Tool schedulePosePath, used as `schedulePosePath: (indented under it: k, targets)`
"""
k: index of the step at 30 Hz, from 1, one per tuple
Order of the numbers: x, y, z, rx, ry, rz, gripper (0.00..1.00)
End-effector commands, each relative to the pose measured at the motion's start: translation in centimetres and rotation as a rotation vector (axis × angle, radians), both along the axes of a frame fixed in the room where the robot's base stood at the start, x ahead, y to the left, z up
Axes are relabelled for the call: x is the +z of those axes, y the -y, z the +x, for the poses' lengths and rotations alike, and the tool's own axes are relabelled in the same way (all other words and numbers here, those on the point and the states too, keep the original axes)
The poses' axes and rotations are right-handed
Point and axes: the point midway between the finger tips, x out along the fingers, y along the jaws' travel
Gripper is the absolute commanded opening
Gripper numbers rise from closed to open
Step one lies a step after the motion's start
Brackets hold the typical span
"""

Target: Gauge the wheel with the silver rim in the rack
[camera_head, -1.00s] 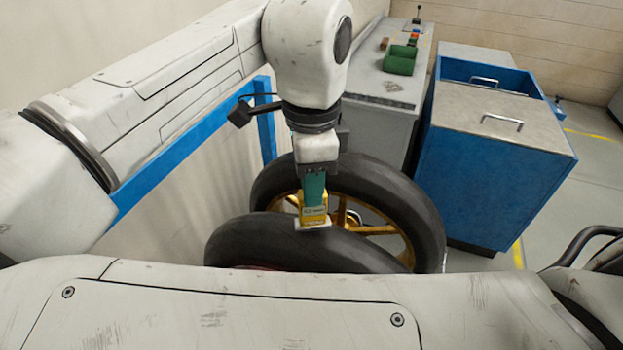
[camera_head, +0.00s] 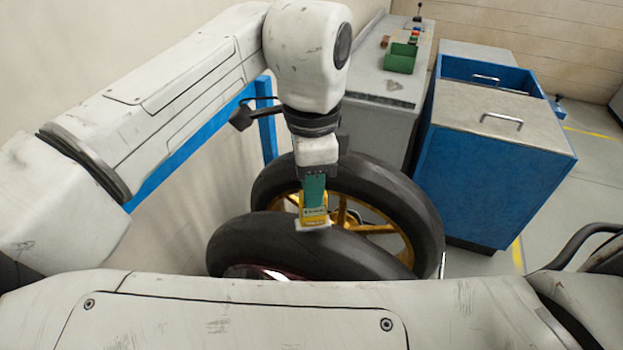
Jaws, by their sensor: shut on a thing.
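My gripper (camera_head: 314,176) points down and is shut on a green and yellow gauge (camera_head: 314,207). The gauge's pale lower end is at the top of the near wheel's black tyre (camera_head: 300,247); I cannot tell whether it touches. This near wheel shows a little dark red, shiny rim low down, mostly hidden by my body. Behind it stands a wheel with a gold rim (camera_head: 403,238), partly covered by the near tyre and the gauge. No silver rim is clearly visible. A thin silvery sliver shows at the right of the gold-rimmed wheel, too small to identify. The rack itself is not clearly visible.
A blue frame (camera_head: 267,130) stands by the wall at left, behind my arm. A grey counter (camera_head: 385,90) with a green bin (camera_head: 401,58) is beyond the wheels. A blue cabinet (camera_head: 495,165) stands at right. Bare floor (camera_head: 585,195) lies farther right.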

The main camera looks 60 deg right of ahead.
Motion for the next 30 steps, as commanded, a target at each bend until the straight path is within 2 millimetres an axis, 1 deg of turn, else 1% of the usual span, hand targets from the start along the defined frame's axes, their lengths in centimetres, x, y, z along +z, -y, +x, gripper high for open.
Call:
schedulePosePath:
  k: [16, 30]
  targets:
    - [-0.03, 0.02, 0.01, 0.000, 0.001, -0.001, 0.00]
    - [-0.52, 0.01, 0.01, 0.000, 0.001, -0.001, 0.00]
